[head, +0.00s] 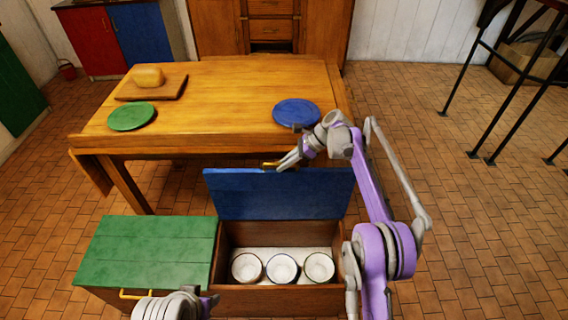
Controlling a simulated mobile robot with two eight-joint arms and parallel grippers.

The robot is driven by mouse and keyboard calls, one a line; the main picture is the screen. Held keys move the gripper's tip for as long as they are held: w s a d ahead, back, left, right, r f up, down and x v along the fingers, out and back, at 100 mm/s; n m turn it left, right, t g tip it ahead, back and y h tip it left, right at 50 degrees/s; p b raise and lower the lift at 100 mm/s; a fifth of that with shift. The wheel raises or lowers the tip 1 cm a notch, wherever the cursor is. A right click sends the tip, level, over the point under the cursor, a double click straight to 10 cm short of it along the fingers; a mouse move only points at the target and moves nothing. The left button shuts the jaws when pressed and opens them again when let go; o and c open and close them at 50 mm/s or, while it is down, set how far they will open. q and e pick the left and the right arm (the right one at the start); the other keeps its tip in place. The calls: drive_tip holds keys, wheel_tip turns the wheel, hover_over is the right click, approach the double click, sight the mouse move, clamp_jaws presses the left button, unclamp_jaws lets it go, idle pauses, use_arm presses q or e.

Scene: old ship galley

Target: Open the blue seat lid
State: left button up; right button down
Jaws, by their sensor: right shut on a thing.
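The blue seat lid (278,196) stands raised at the back of the brown wooden bench box (275,300), close to upright. The compartment under it is uncovered and holds 3 white bowls (283,268) side by side. My right gripper (278,166) is at the lid's top edge, shut on the small brass-coloured handle (270,164) there. My left arm shows at the bottom edge, near the front of the green lid (153,250); its fingers cannot be made out. The green lid lies closed on the left half of the bench, with a yellow handle (133,294) at its front.
A wooden table (215,90) stands just behind the bench. It carries a green plate (131,116), a blue plate (296,112) and a board (150,90) with a loaf. Black metal legs (515,110) stand at the right.

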drive_tip(key=shift+f, duration=0.15)
drive_tip(key=c, duration=1.3)
unclamp_jaws()
drive_tip(key=o, duration=0.4)
drive_tip(key=p+v, duration=0.1)
drive_tip(key=v, duration=1)
drive_tip(key=shift+a+p, duration=0.1)
drive_tip(key=shift+p, duration=0.2)
